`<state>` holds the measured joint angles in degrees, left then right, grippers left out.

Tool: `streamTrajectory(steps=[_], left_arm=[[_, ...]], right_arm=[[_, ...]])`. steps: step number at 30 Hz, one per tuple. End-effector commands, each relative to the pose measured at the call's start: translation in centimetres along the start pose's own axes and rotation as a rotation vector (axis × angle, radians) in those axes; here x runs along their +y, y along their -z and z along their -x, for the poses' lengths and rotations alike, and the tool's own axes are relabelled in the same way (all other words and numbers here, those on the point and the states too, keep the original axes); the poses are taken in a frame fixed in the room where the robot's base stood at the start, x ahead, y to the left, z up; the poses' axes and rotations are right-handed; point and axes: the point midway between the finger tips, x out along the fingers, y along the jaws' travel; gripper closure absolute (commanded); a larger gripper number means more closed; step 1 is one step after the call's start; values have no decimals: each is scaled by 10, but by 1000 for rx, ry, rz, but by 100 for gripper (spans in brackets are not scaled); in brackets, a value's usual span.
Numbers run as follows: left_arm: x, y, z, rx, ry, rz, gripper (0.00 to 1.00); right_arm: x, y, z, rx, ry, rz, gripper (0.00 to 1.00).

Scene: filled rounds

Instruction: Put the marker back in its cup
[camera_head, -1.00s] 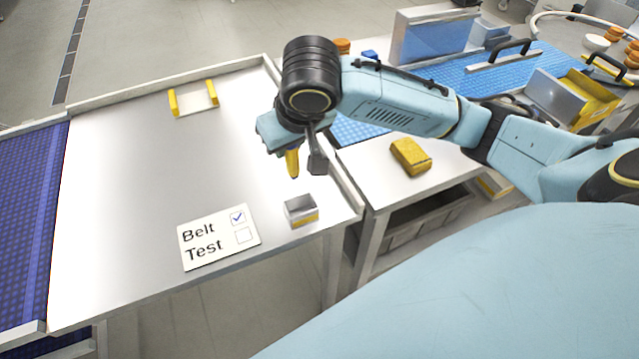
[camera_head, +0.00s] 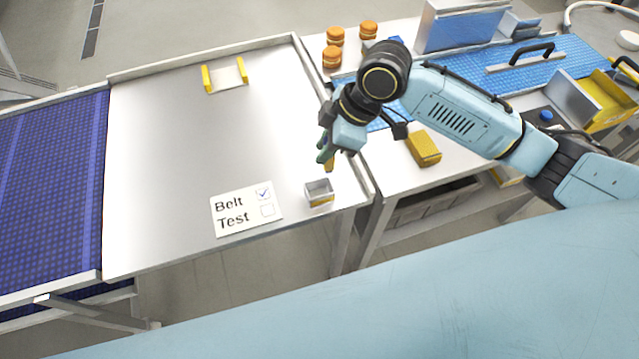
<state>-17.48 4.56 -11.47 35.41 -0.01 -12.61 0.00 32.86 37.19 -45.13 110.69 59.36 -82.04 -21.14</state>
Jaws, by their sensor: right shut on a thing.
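My right gripper (camera_head: 327,152) is shut on a yellow marker (camera_head: 330,164), of which only the lower end shows below the fingers. It holds the marker above the metal table, near the table's right edge. The cup (camera_head: 319,193) is a small square grey holder with a yellow band, standing near the table's front right corner. Its open top shows and looks empty. The marker is above and a little behind the cup in the picture, apart from it. My left gripper is not in view.
A card (camera_head: 246,209) reading Belt and Test, with the Belt box ticked, lies left of the cup. A yellow-ended holder (camera_head: 225,76) is at the table's back. A blue belt (camera_head: 50,185) adjoins on the left. A yellow block (camera_head: 423,148) sits on the right table. The metal table's middle is clear.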

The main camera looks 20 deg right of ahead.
Motion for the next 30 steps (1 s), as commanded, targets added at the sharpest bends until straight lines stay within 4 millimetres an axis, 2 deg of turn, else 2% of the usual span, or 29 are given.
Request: streamTrajectory(steps=[1, 3, 10, 18, 30], left_arm=[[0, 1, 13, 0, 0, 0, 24], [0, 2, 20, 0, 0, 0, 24], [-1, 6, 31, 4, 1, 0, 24], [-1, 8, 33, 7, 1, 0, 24], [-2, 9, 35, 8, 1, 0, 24]], right_arm=[[-2, 8, 5, 2, 32, 64, 100], [-6, 13, 4, 1, 72, 152, 100], [-13, 20, -2, 1, 141, 308, 100], [-13, 0, -45, -2, 146, 319, 100], [-13, -20, -88, -1, 144, 319, 100]])
